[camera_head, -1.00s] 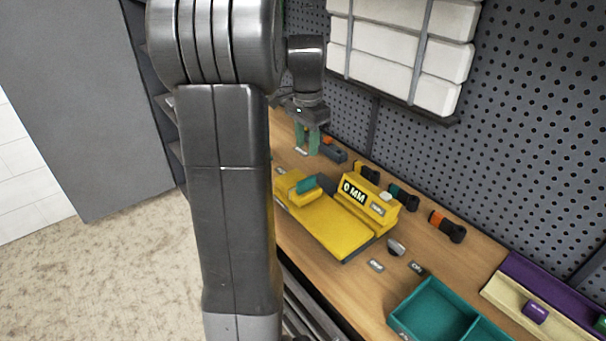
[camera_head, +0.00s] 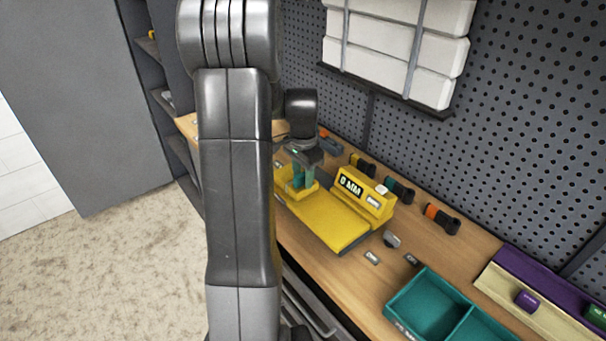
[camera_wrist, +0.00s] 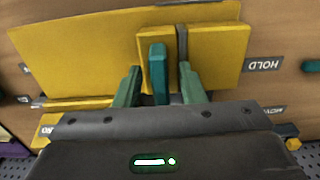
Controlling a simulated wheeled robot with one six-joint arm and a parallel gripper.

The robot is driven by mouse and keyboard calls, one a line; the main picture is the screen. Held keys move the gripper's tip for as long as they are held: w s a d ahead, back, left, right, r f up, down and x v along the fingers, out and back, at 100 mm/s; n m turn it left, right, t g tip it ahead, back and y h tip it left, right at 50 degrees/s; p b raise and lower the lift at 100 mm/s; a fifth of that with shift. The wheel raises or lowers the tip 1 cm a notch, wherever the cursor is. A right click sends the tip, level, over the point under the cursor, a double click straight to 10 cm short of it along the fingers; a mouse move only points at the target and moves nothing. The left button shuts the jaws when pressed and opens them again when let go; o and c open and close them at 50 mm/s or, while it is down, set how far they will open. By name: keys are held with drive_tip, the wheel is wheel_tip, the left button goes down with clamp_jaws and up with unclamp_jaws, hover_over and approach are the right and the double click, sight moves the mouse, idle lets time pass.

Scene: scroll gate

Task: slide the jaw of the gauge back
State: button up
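The yellow gauge (camera_head: 330,217) lies on the workbench, with a raised block whose display reads "0 MM". It also shows in the wrist view (camera_wrist: 75,62). Gaps show between the tab and both fingers. In the head view my gripper (camera_head: 298,184) hides most of the jaw and the tab.
A teal divided tray (camera_head: 432,300) stands at the front right, with a purple and cream rack beyond it. Small dark tools with coloured ends lie behind the gauge, near the pegboard (camera_head: 545,120). A HOLD label (camera_wrist: 263,64) is beside the jaw.

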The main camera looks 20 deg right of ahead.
clamp_jaws()
drive_tip(key=s+d, duration=0.1)
drive_tip(key=s, duration=0.2)
drive_tip(key=s+d+b, duration=0.1)
drive_tip(key=s, duration=0.2)
drive_tip(key=s+d, duration=0.1)
drive_tip(key=s, duration=0.2)
drive_tip(key=shift+s+d+b, duration=0.2)
drive_tip(key=shift+s+b, duration=0.1)
drive_tip(key=shift+b, duration=0.05)
unclamp_jaws()
drive_tip(key=shift+s+d, duration=0.1)
drive_tip(key=shift+s, duration=0.1)
drive_tip(key=shift+w+r, duration=0.1)
wheel_tip(320, 180, up, 14)
drive_tip(key=shift+b, duration=0.35)
drive_tip(key=shift+f, duration=0.25)
